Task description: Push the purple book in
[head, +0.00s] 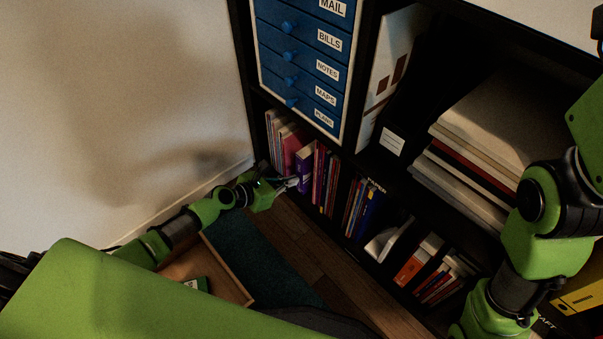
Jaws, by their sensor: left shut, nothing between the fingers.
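The purple book (305,163) stands upright in the lower row of the dark shelf, among other books. Its spine sticks out a little past the books beside it. My left gripper (291,182) is shut and empty. Its fingertips are at the lower part of the purple book's spine; I cannot tell whether they touch it. My right arm comes in at the right edge, but its gripper is out of the picture.
Pink and pale books (287,140) stand left of the purple one, and several thin books (325,178) right of it. Blue labelled drawers (299,52) are above. A wooden tray (230,278) lies on the floor. A white wall (120,110) is close on the left.

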